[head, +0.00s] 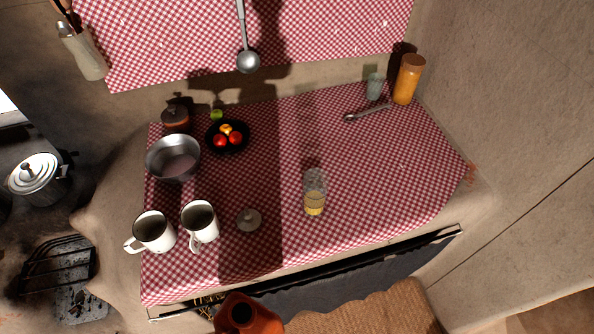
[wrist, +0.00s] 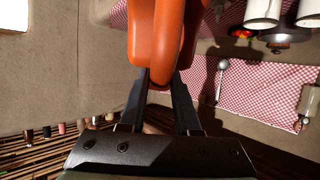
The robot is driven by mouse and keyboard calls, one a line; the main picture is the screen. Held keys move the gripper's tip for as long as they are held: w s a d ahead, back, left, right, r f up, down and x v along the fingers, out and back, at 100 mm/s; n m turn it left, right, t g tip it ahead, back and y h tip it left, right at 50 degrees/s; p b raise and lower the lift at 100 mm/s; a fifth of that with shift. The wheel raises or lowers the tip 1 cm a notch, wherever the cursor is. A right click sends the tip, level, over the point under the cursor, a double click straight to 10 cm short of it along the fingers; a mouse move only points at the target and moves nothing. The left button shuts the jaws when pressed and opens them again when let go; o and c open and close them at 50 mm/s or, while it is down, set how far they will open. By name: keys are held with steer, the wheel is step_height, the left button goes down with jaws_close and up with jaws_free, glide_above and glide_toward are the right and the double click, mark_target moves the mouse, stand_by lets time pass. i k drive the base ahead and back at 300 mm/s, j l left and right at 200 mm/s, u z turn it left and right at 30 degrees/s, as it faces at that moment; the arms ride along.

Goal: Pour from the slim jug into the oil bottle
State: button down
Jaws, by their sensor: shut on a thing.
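The slim jug is orange-brown and shows at the bottom edge of the head view (head: 262,319), its dark mouth facing up toward the camera. It fills the top middle of the wrist view (wrist: 146,38). My gripper (wrist: 162,84) is shut on the jug, with a dark finger on either side of it. The gripper is not visible in the head view. The oil bottle (head: 315,188) is clear glass with yellow liquid at its lower end in the picture. It stands on the checked cloth, right of centre, apart from the jug. The jug's contents are hidden.
Two white mugs (head: 153,231), a small grey lid (head: 249,220), a metal pan (head: 173,158) and a dark fruit bowl (head: 243,147) stand left of the bottle. A spoon (head: 366,113), a glass (head: 374,86) and an orange jar (head: 409,79) are at the back right. The cloth right of the bottle is clear.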

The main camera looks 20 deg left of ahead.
mark_target(316, 181)
steer(key=i, duration=0.9)
